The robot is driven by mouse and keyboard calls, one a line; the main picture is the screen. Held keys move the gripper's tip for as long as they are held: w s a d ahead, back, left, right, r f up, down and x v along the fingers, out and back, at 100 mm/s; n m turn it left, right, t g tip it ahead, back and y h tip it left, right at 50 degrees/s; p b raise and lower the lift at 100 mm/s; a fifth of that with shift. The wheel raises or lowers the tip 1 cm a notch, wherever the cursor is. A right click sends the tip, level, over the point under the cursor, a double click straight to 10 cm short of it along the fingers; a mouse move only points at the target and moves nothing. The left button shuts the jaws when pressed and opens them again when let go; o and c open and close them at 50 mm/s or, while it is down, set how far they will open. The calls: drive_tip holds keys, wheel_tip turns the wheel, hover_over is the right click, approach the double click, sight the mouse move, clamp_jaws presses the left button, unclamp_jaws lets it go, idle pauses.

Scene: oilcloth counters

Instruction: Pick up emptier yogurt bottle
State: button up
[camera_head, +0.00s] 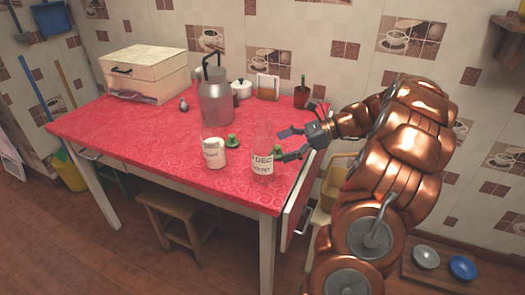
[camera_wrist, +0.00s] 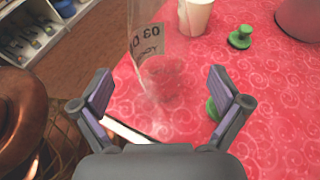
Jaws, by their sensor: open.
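Two glass yogurt bottles stand upright near the front right of the red table. The clear one (camera_head: 263,163) looks emptier, with a printed label and see-through glass. The other bottle (camera_head: 213,153) holds white yogurt. My gripper (camera_head: 287,145) is open and empty, just right of the clear bottle. In the wrist view the clear bottle (camera_wrist: 148,60) stands beyond my open fingertips (camera_wrist: 161,88), roughly in line with the gap. The white-filled bottle (camera_wrist: 196,15) shows farther off. I cannot tell whether either finger touches glass.
One green stopper (camera_wrist: 240,38) lies between the bottles and the large grey canister (camera_head: 215,103). Another green stopper (camera_wrist: 212,109) is partly hidden by the right finger. A white box (camera_head: 146,73), a small pot and a cactus (camera_head: 301,95) stand at the back. The table's left front is clear.

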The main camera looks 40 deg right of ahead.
sight(274, 140)
drive_tip(key=x, duration=0.6)
drive_tip(key=shift+a+f, duration=0.1)
drive_tip(key=c, duration=1.5)
drive_tip(key=shift+c, duration=0.2)
drive_tip(key=shift+r, duration=1.65)
drive_tip(key=shift+s+r, duration=0.2)
drive_tip(key=shift+r, duration=0.05)
drive_tip(key=s+a, duration=0.3)
drive_tip(key=s, duration=0.4)
drive_tip(key=s+a+r, duration=0.1)
drive_tip(key=s+a, duration=0.2)
drive_tip(key=s, duration=0.4)
drive_tip(key=shift+a+r, duration=0.2)
